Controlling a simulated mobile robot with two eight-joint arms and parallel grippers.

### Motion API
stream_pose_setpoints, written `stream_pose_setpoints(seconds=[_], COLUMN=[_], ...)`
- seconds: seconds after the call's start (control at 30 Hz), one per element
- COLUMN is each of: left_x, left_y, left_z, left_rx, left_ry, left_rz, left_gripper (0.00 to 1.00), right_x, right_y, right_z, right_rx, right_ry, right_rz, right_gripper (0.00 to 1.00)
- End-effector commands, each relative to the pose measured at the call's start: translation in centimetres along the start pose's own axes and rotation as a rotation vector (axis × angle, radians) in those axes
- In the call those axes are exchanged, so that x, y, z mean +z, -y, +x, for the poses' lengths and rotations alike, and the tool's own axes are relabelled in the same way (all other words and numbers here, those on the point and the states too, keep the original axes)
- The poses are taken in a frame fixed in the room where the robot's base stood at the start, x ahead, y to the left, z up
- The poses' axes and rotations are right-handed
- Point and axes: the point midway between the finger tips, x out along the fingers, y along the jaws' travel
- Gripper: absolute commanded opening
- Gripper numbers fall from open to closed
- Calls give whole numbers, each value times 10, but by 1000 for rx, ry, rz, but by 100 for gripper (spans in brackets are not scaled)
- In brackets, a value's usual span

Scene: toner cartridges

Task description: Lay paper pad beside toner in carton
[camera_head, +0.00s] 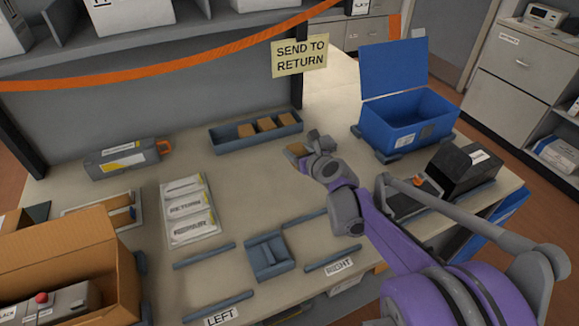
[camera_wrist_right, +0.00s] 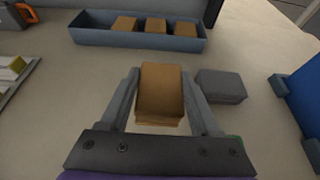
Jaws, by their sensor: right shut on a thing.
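My right gripper (camera_head: 306,152) is shut on a brown paper pad (camera_head: 296,149), over the table in front of the grey tray. The pad (camera_wrist_right: 160,90) sits between both fingers in the right wrist view. The open cardboard carton (camera_head: 60,245) stands at the lower left. A dark grey toner cartridge (camera_head: 45,308) with a red knob lies in it, partly cut off by the picture's edge. The carton's floor beside the toner is mostly hidden. My left gripper does not show.
The grey tray (camera_head: 228,145) holds three brown pads. A grey cartridge (camera_head: 122,160) with an orange handle lies at the left. Labelled white bags (camera_head: 187,210) lie mid-table. A blue lidded bin (camera_head: 405,118) and a black device (camera_head: 462,172) stand right. A grey block (camera_wrist_right: 221,86) lies beside my right gripper.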

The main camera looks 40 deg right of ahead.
Motion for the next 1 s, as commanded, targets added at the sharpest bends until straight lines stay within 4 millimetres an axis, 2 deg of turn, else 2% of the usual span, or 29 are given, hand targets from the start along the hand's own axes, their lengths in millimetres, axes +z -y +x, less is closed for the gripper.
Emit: stream_pose_setpoints(seconds=[0.43,0.8,0.83,1.0], left_x=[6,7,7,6], left_y=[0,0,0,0], left_z=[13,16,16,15], left_rx=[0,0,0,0], left_ry=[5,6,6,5], left_rz=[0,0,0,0], left_gripper=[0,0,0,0], right_x=[-46,-50,-50,-49], right_y=[0,0,0,0], right_z=[19,21,21,20], right_rx=[0,0,0,0], right_ry=[0,0,0,0], right_rz=[0,-1,-1,-1], right_gripper=[12,12,65,93])
